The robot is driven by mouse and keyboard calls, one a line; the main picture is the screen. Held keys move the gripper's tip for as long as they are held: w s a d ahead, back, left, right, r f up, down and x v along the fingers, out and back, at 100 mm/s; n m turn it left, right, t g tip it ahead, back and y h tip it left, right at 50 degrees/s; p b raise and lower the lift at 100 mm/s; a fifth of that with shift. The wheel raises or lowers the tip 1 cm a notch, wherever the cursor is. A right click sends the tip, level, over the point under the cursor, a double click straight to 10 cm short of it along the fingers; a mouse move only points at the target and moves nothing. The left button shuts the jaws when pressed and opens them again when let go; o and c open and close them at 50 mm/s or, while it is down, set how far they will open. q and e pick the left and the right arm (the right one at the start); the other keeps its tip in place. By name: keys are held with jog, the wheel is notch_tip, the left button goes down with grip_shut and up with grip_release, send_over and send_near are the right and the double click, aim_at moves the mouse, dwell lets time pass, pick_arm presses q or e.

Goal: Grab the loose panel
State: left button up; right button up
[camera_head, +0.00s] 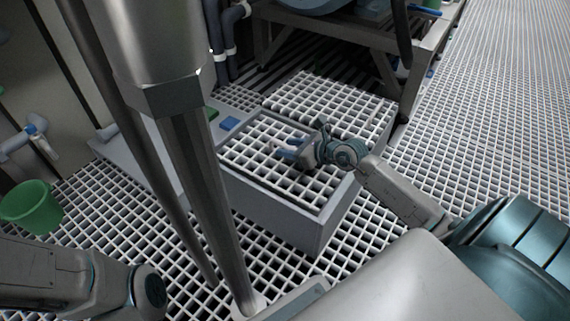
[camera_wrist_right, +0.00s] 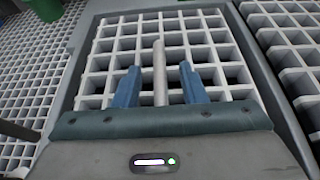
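A white square-mesh grating panel (camera_head: 262,172) lies in the front opening of a grey box-like frame (camera_head: 290,228). It fills much of the right wrist view (camera_wrist_right: 110,48). A second grating panel (camera_head: 335,98) lies behind it on the same frame; which one is loose I cannot tell. My right gripper (camera_head: 287,149) is over the front panel. Its two blue fingers stand apart in the right wrist view (camera_wrist_right: 158,72). A pale upright bar (camera_wrist_right: 160,75) shows between them; whether it belongs to the panel is unclear. My left gripper is out of view.
A green bucket (camera_head: 32,205) stands at the left on the grating floor. A small blue block (camera_head: 229,124) lies on the ledge left of the panels. A metal stand (camera_head: 345,40) rises behind the frame. Open grating floor (camera_head: 480,120) extends to the right.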

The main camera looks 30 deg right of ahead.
jog(key=shift+b+x, duration=0.3)
jog(key=shift+x, duration=0.65)
grip_shut()
jog(key=shift+r, duration=0.1)
dwell(0.6)
